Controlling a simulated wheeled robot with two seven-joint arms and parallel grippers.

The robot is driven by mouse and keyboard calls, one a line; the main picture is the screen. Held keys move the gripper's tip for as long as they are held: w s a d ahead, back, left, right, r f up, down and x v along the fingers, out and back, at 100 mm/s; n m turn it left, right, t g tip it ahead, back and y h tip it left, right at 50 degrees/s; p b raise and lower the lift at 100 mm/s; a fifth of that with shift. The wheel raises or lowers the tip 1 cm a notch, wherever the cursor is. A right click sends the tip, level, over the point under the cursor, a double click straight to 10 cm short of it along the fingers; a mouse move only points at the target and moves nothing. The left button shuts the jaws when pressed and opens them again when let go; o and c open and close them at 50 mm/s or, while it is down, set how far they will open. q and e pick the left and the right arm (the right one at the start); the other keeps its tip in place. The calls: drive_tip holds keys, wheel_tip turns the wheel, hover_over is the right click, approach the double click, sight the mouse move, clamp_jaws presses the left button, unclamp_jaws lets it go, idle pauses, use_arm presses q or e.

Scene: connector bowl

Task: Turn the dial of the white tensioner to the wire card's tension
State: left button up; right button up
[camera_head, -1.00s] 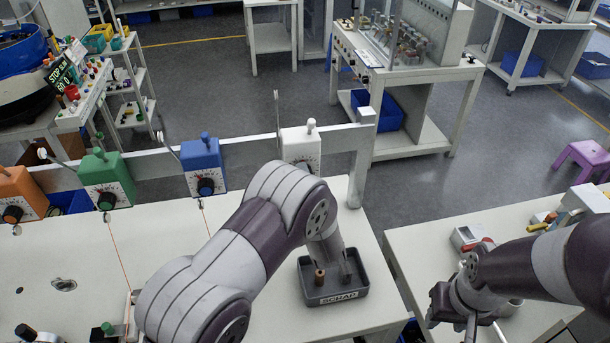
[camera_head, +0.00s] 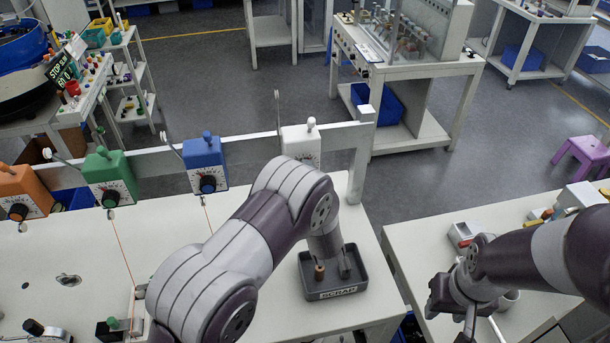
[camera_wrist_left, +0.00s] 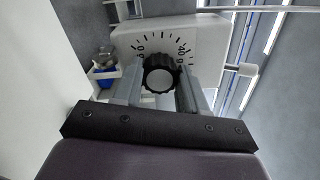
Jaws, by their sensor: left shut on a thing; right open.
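The white tensioner (camera_head: 299,146) stands on the rail at the back, right of the blue one, its lower face hidden by my left arm in the head view. The left wrist view shows its white body (camera_wrist_left: 200,38) and its black ribbed dial (camera_wrist_left: 160,75) with a printed scale around it. My left gripper (camera_wrist_left: 161,88) has one finger on each side of the dial and is shut on it. A "40" shows on the scale; I cannot tell the dial's setting. My right gripper (camera_head: 470,322) is open over the right table. I cannot make out the wire card.
Blue (camera_head: 204,160), green (camera_head: 109,178) and orange (camera_head: 24,192) tensioners line the same rail to the left. A grey scrap tray (camera_head: 333,288) with a few small parts stands near my left arm. The right table (camera_head: 425,240) holds small items.

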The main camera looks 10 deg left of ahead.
use_arm(q)
drive_tip(key=shift+f, duration=0.15)
drive_tip(key=o, duration=1.1)
drive_tip(key=shift+c, duration=0.2)
drive_tip(key=shift+d, duration=0.15)
drive_tip(key=b+v, duration=0.4)
drive_tip(key=v, duration=0.8)
drive_tip(key=shift+s, duration=0.35)
drive_tip(key=shift+d, duration=0.1)
